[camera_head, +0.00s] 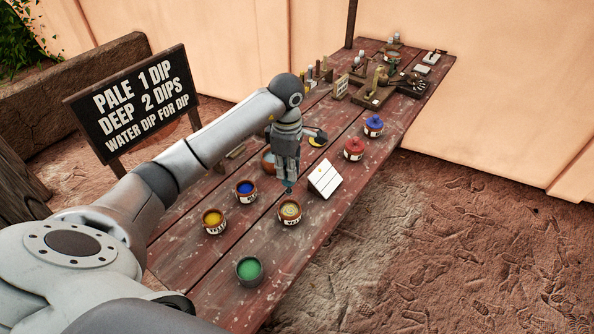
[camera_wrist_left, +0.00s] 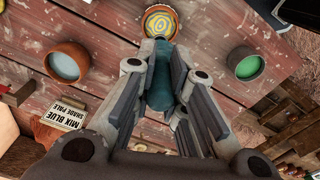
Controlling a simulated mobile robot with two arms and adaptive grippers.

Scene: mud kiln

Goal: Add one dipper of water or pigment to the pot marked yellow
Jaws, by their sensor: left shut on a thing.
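My left gripper (camera_head: 288,174) points down over the table, shut on a slim teal tool (camera_wrist_left: 160,80), seemingly the dipper. Its lower end is close to a pot with a tan-yellow swirled surface (camera_head: 290,211); that pot shows at the top of the left wrist view (camera_wrist_left: 160,20). I cannot tell whether they touch. A pot of yellow pigment (camera_head: 213,223), its label too small to read surely, stands left of it. A blue pigment pot (camera_head: 246,191) and a green one (camera_head: 249,269) stand nearby. A pale watery pot (camera_wrist_left: 67,62) shows in the wrist view. My right gripper is out of view.
A white card (camera_head: 325,178) stands right of the gripper. A dark sign (camera_head: 135,100) on dips stands behind the table's left side. A "mix blue shade pale" card (camera_wrist_left: 60,115) shows in the wrist view.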

